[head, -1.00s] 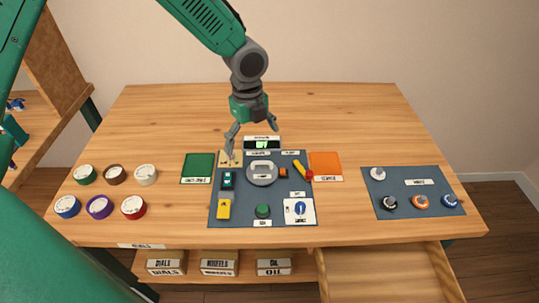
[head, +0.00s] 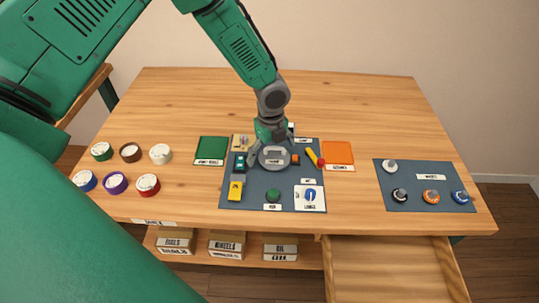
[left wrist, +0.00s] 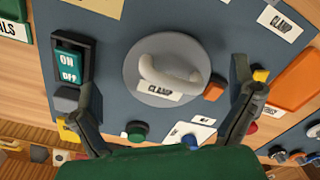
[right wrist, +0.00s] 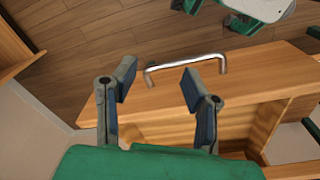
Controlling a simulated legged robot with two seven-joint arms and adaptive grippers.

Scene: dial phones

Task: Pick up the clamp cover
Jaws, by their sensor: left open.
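The clamp cover (head: 275,163) is a round grey disc with a raised light handle and a "CLAMP" label, lying flat on the dark blue panel (head: 257,200). It fills the middle of the left wrist view (left wrist: 136,65). My left gripper (head: 271,152) is open above the cover. In the left wrist view its fingers (left wrist: 157,90) stand either side of the disc, with nothing held; contact cannot be told. My right gripper (right wrist: 157,85) is open and empty. A silver drawer handle (right wrist: 185,64) shows beyond its fingertips.
Around the cover are an on/off switch (left wrist: 72,62), an orange block (left wrist: 214,88), a red-yellow lever (head: 315,158) and a green knob (head: 273,195). Coloured dials stand left, a wheels panel (head: 425,173) right. A drawer (head: 395,270) stands open in front. The table's back is clear.

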